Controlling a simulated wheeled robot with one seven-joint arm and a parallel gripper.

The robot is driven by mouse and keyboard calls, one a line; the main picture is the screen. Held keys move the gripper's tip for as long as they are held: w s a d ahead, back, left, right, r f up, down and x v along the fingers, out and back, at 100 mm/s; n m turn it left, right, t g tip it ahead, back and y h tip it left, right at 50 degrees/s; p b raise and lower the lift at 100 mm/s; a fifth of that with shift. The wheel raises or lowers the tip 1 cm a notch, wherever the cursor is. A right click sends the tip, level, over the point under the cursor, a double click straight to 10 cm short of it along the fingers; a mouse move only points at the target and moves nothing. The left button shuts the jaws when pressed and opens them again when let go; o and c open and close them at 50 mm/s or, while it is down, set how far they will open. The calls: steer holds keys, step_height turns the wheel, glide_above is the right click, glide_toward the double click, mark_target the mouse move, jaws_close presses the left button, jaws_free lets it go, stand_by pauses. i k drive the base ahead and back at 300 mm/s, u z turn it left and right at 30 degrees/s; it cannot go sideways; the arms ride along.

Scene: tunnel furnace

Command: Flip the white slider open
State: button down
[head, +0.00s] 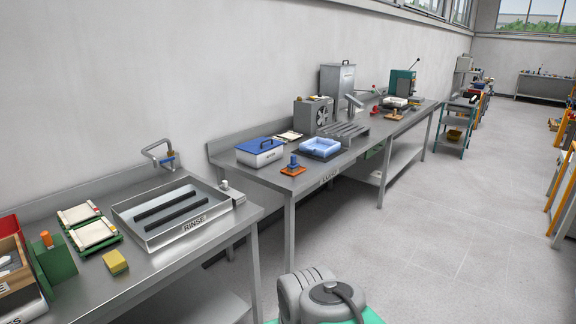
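I cannot tell for sure which thing is the white slider. Two flat white panels lie in green frames on the near left bench: the far one (79,213) and the near one (97,233). Another pale flat panel (290,136) lies on the farther bench, behind the blue-lidded box. These are too small to show whether any is open or shut. My gripper is not in view; only a grey part of my own body with a dark cable shows at the bottom middle, apart from the benches.
A steel tray marked RINSE (187,217) stands right of the panels. A yellow sponge (115,262) lies in front of them. A blue-lidded box (261,151) and a light blue tray (321,145) stand on the farther bench. The floor (430,235) at right is clear.

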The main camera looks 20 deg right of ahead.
mark_target(224, 182)
steer(key=z, duration=0.6)
steer(key=i, duration=0.85)
steer(key=z, duration=0.4)
steer(key=i, duration=0.95)
steer(key=u, duration=0.6)
steer(key=i, duration=0.8)
steer(key=u, duration=1.05)
steer(key=i, duration=0.4)
steer(key=u, duration=0.35)
